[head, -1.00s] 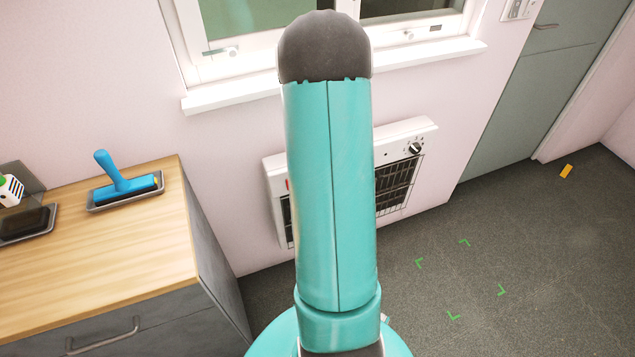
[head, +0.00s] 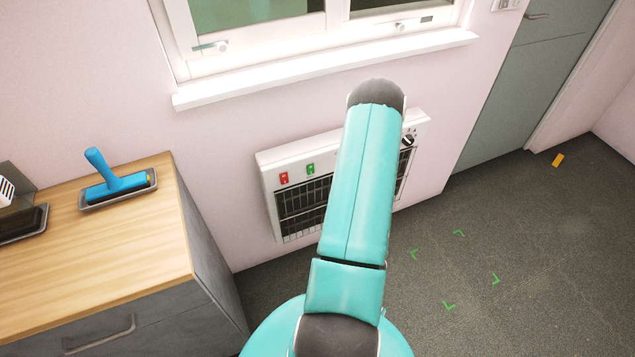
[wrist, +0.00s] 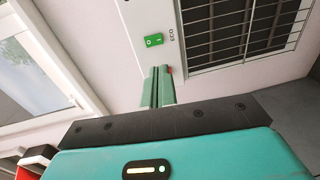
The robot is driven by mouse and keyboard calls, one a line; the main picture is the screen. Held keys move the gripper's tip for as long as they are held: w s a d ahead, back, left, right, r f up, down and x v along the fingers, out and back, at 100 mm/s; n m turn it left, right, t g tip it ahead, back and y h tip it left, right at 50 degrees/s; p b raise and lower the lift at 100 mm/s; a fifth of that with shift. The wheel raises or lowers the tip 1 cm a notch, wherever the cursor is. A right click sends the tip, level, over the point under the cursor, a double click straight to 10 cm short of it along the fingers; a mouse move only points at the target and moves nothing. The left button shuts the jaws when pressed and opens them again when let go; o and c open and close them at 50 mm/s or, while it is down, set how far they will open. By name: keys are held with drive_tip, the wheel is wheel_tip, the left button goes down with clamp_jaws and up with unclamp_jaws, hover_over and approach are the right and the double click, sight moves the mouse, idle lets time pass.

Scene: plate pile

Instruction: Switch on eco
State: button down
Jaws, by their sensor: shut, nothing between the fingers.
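The white wall heater (head: 265,163) hangs below the window, with a red switch (head: 284,177) and a green switch (head: 310,169) at its upper left. In the wrist view the green switch (wrist: 154,40) sits on the white panel beside the printed word ECO. My gripper (wrist: 158,71) is shut and empty, its fingertips pointing at the panel just below the green switch in that picture. Whether the tips touch the panel I cannot tell. In the head view my arm hides the gripper and part of the heater.
A dark knob (head: 407,140) is at the heater's right end. A wooden-topped cabinet (head: 110,240) with a blue-handled tool (head: 118,183) stands at the left. A window sill (head: 320,72) juts out above the heater.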

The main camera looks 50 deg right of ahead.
sight(311, 174)
drive_tip(key=x, duration=1.4)
drive_tip(key=shift+a, duration=0.1)
drive_tip(key=shift+w, duration=0.2)
drive_tip(key=shift+s+f, duration=0.1)
